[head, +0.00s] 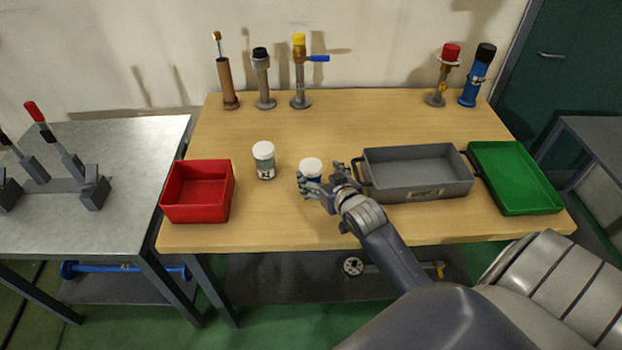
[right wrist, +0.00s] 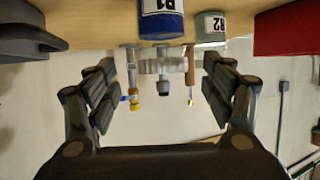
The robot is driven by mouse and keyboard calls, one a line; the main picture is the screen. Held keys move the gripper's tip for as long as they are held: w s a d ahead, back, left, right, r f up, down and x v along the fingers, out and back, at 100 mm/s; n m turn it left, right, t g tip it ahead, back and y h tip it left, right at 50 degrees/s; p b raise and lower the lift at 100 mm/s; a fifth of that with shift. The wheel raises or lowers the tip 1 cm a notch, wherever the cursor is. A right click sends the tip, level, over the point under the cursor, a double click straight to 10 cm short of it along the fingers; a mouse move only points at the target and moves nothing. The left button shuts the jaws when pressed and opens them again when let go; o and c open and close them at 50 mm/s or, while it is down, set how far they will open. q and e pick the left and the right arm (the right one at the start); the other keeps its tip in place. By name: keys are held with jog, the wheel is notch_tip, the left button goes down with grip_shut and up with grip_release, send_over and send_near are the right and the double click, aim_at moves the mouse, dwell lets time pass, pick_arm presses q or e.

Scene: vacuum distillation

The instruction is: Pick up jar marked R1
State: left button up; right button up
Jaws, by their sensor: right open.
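The jar marked R1 (head: 311,167) has a white lid and a blue body and stands upright on the wooden table. In the right wrist view, which is upside down, its blue body and R1 label (right wrist: 161,19) show at the top edge. My right gripper (head: 318,187) is at the near side of this jar and hides its lower part in the head view. In the wrist view my right gripper (right wrist: 157,92) has its fingers spread wide with nothing held between them. My left gripper is not in view.
A grey jar marked R2 (right wrist: 210,26) with a white lid (head: 264,150) stands left of R1. A red bin (head: 198,212) is at the left, and a grey tray (head: 418,188) and green tray (head: 515,178) at the right. Valves and fittings line the back; the middle behind the jars is clear.

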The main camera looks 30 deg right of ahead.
aim_at(313, 168)
jog(key=shift+w+f+p, duration=0.1)
jog(key=shift+w+p, duration=0.2)
jog(key=shift+w, duration=0.55)
jog(key=shift+p+x, duration=0.4)
jog(key=shift+x, duration=1.7)
jog(key=c, duration=1.7)
jog(key=shift+r, duration=0.25)
